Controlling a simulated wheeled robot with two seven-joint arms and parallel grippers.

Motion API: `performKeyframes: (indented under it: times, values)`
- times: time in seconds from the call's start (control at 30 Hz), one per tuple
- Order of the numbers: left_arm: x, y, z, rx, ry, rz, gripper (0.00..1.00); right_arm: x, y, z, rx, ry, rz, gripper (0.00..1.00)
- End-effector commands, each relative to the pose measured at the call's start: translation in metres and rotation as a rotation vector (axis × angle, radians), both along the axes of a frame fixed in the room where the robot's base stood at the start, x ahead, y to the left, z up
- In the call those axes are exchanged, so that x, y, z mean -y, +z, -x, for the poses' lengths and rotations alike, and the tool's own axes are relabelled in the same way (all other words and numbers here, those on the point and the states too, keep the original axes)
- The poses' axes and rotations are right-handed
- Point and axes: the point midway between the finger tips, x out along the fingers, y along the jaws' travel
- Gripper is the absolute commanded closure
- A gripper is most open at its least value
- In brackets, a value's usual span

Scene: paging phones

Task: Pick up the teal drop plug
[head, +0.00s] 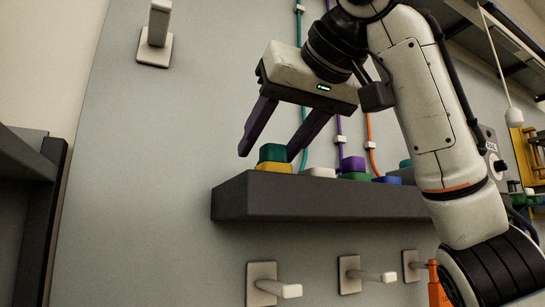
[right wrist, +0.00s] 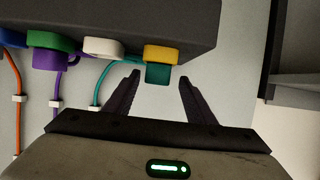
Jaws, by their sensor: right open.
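The teal drop plug (head: 272,153) is a small block on top of the yellow base (head: 275,167), at the left end of the dark shelf (head: 320,198). In the right wrist view the teal plug (right wrist: 158,73) shows against the yellow base (right wrist: 162,55). My right gripper (head: 267,156) is open and empty, its dark purple fingers pointing down towards the plug. In the right wrist view the plug appears between the fingertips, with a gap on each side. I cannot tell the exact depth between them. My left gripper is not in view.
A white piece (head: 320,172), a green one (head: 355,176) and a purple plug (head: 353,164) stand farther right on the shelf. Teal, purple and orange cables (head: 369,130) run down the wall. White pegs (head: 279,289) stick out below.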

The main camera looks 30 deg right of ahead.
Motion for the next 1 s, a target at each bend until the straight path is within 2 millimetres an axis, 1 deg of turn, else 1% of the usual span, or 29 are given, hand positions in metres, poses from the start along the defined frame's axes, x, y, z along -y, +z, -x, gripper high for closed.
performKeyframes:
  times: [0.17,0.23,0.37,0.47,0.67,0.77,0.8,0.93,1.0]
  values:
    - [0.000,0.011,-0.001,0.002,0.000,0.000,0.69,0.004,-0.007,-0.018,-0.004,0.000,0.000,0.50]
    - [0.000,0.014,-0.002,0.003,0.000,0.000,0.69,0.008,-0.012,-0.028,-0.004,-0.003,0.001,0.50]
    - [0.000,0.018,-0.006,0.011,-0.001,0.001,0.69,0.008,-0.018,-0.042,-0.002,0.000,0.000,0.50]
    - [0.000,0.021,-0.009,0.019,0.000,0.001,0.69,0.008,-0.021,-0.047,-0.001,0.000,0.000,0.50]
    - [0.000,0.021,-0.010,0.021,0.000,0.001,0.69,0.008,-0.022,-0.047,-0.001,0.000,0.000,0.50]
    - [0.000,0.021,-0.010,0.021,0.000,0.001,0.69,0.008,-0.021,-0.047,-0.001,0.000,0.000,0.65]
    - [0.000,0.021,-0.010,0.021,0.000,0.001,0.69,0.008,-0.021,-0.047,-0.001,0.000,0.000,0.72]
    - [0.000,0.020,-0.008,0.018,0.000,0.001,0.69,0.008,-0.021,-0.047,-0.001,0.000,0.000,0.94]
    - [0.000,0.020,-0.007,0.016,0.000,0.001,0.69,0.008,-0.021,-0.047,-0.001,0.000,0.000,0.95]
